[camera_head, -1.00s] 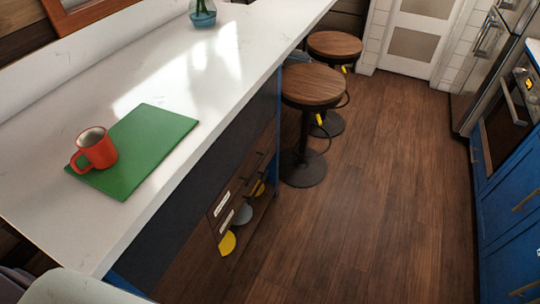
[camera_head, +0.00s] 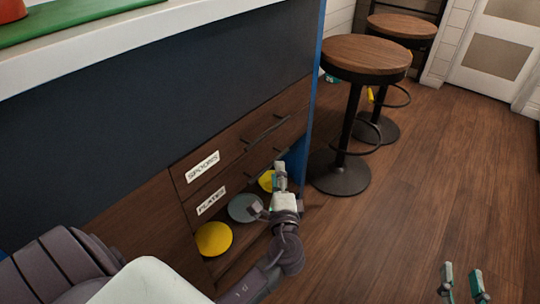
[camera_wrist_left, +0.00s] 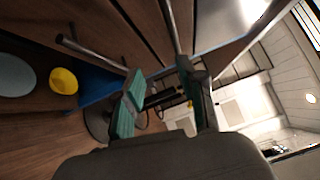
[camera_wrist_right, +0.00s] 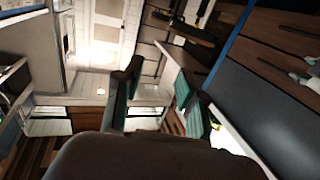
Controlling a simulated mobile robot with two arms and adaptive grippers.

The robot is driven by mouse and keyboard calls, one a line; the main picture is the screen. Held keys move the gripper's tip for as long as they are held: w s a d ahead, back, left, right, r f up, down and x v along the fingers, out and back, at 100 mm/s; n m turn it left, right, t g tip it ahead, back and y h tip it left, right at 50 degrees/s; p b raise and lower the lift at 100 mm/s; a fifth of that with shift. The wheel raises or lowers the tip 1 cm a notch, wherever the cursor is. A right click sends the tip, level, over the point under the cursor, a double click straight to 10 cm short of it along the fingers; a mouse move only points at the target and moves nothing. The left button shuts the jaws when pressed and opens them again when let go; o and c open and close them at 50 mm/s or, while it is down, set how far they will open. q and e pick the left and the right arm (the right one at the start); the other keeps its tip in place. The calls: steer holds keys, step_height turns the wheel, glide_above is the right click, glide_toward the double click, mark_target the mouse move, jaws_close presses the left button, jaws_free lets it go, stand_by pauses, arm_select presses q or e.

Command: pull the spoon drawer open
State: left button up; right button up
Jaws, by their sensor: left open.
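The spoon drawer (camera_head: 232,146) is the upper wooden drawer in the counter's side, with a label reading SPOONS (camera_head: 202,167) and a dark bar handle (camera_head: 268,130). Its front looks flush, so it appears shut. My left gripper (camera_head: 269,188) is open, low in front of the drawers and below the spoon drawer's handle. In the left wrist view its fingers (camera_wrist_left: 163,95) are apart, with dark handle bars (camera_wrist_left: 92,54) beyond them; I cannot tell which bar belongs to which drawer. My right gripper (camera_head: 462,282) is open and empty over the floor at lower right.
A second labelled drawer (camera_head: 235,182) sits below. A wooden stool (camera_head: 366,56) stands close to the counter's right end. The floor (camera_head: 400,215) right of it is clear.

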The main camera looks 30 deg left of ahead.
mark_target(270, 130)
arm_select(q)
steer(key=shift+y, duration=0.5)
steer(key=x, duration=0.4)
steer(key=r+b+x, duration=0.1)
steer(key=x, duration=0.3)
steer(key=r+x, duration=0.1)
steer(key=x, duration=0.4)
steer(key=shift+s+a, duration=0.15)
steer(key=shift+s, duration=0.15)
steer(key=shift+w+a, duration=0.3)
steer(key=shift+w, duration=0.05)
arm_select(e)
step_height(270, 130, up, 6)
steer(key=s+t+y, duration=0.1)
steer(key=t, duration=0.2)
steer(key=shift+a+r+t, duration=0.2)
steer(key=shift+r+t, duration=0.05)
steer(key=shift+t, duration=0.05)
arm_select(q)
steer(key=shift+r, duration=0.1)
arm_select(e)
steer(key=shift+s, duration=0.15)
arm_select(q)
jaws_close()
